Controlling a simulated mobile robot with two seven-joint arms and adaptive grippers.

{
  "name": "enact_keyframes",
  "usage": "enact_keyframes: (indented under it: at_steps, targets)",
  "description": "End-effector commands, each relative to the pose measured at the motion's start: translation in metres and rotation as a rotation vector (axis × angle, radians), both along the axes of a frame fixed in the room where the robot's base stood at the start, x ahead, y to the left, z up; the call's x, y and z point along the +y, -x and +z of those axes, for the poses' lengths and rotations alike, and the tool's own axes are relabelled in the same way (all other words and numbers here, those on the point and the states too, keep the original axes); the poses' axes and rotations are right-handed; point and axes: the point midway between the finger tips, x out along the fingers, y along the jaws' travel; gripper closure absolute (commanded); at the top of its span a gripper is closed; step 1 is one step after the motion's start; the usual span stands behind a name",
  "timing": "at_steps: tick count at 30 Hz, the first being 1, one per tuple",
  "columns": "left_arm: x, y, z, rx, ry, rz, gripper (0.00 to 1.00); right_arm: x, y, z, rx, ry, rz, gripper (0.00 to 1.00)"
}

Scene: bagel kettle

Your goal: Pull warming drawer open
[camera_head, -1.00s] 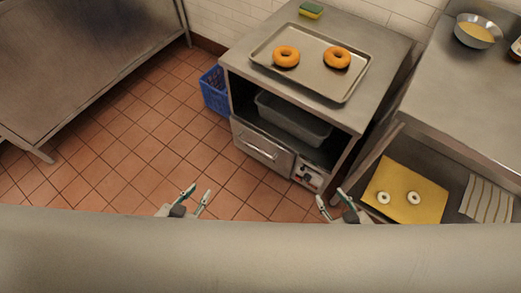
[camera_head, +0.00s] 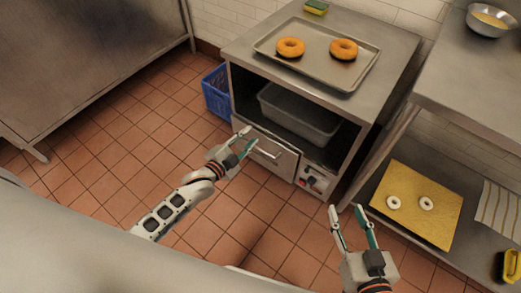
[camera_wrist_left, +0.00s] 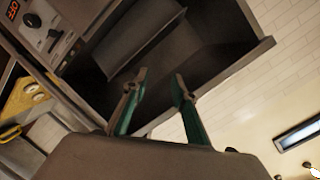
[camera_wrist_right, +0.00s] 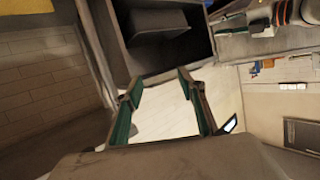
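The warming drawer (camera_head: 278,166) is the metal front low in the steel cabinet, below the open bay. It looks flush with the cabinet, and a bar handle (camera_head: 268,149) runs across it. My left gripper (camera_head: 250,137) is open and empty, with its fingertips overlapping the drawer's left part in the head view. I cannot tell whether it touches the drawer or handle. The left wrist view shows its fingers (camera_wrist_left: 160,84) apart before the cabinet. My right gripper (camera_head: 346,209) is open and empty over the floor, right of the drawer; its parted fingers also show in the right wrist view (camera_wrist_right: 154,86).
A control panel (camera_head: 312,178) with a knob sits right of the drawer. A grey bin (camera_head: 300,118) stands in the bay above. A tray (camera_head: 345,85) with two bagels lies on top. A blue crate (camera_head: 216,92) stands left. A shelf with a yellow board (camera_head: 425,225) is right.

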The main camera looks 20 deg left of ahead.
Motion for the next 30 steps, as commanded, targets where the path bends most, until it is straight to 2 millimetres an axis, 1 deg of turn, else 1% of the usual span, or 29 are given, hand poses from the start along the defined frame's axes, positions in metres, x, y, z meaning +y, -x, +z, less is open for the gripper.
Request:
enact_keyframes:
  at_steps: [1, 5, 6, 8, 9, 12, 15, 17, 19, 24, 27, 30]
  targets:
    - [0.003, -0.003, -0.05, 0.013, -0.047, -0.017, 0.73, 0.005, 0.01, -0.031, 0.042, -0.025, 0.0, 0.6]
    - [0.009, -0.026, -0.107, -0.032, -0.175, -0.06, 0.73, 0.017, 0.019, -0.054, 0.077, -0.091, -0.002, 0.6]
    - [0.012, -0.031, -0.126, -0.042, -0.213, -0.073, 0.73, 0.02, 0.022, -0.061, 0.09, -0.112, -0.004, 0.6]
    - [0.016, -0.038, -0.155, -0.057, -0.272, -0.093, 0.73, 0.024, 0.027, -0.073, 0.114, -0.143, -0.009, 0.6]
    - [0.02, -0.042, -0.175, -0.066, -0.313, -0.106, 0.73, 0.026, 0.03, -0.08, 0.131, -0.162, -0.013, 0.6]
    - [0.029, -0.049, -0.221, -0.091, -0.406, -0.137, 0.73, 0.031, 0.036, -0.095, 0.166, -0.212, -0.026, 0.6]
    - [0.038, -0.058, -0.252, -0.119, -0.489, -0.16, 0.73, 0.034, 0.04, -0.104, 0.193, -0.253, -0.039, 0.6]
    - [0.043, -0.063, -0.264, -0.136, -0.528, -0.17, 0.73, 0.035, 0.04, -0.106, 0.2, -0.273, -0.045, 0.6]
    - [0.047, -0.069, -0.272, -0.155, -0.562, -0.176, 0.73, 0.035, 0.04, -0.106, 0.203, -0.289, -0.052, 0.6]
    - [0.05, -0.081, -0.273, -0.184, -0.6, -0.181, 0.73, 0.037, 0.038, -0.103, 0.2, -0.315, -0.06, 0.6]
    - [0.048, -0.09, -0.272, -0.189, -0.602, -0.181, 0.73, 0.039, 0.038, -0.102, 0.205, -0.341, -0.066, 0.6]
    - [0.043, -0.101, -0.275, -0.188, -0.6, -0.181, 0.73, 0.044, 0.04, -0.104, 0.217, -0.384, -0.081, 0.6]
